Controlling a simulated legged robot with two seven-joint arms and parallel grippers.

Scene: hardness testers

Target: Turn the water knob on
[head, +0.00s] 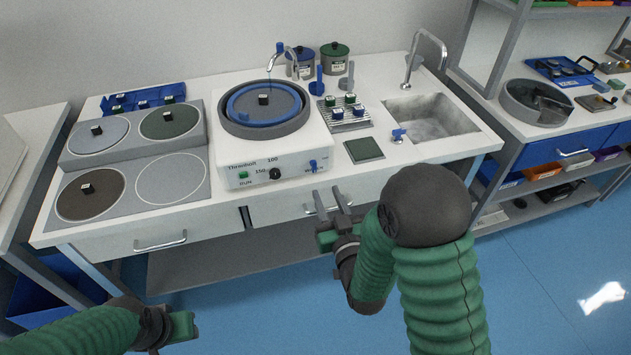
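A white polishing machine (274,149) stands on the bench with a round blue-rimmed bowl on top. A small blue knob (313,166) sits at the right of its front panel; the small label beside it is too small to read surely. Another blue knob (398,134) stands by the sink's front left corner. My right gripper (327,196) is in front of the bench, below the panel's blue knob and apart from it. Its two fingers are spread, with nothing between them. My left gripper (190,327) is low at the bottom left, away from the bench; its fingers do not show clearly.
The panel also has a black dial (275,174) and a green button (243,175). A thin spout (277,52) hangs over the bowl. Disc holders (131,161) lie left, a sink (432,118) right. Drawer handles (160,246) stick out from the bench front.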

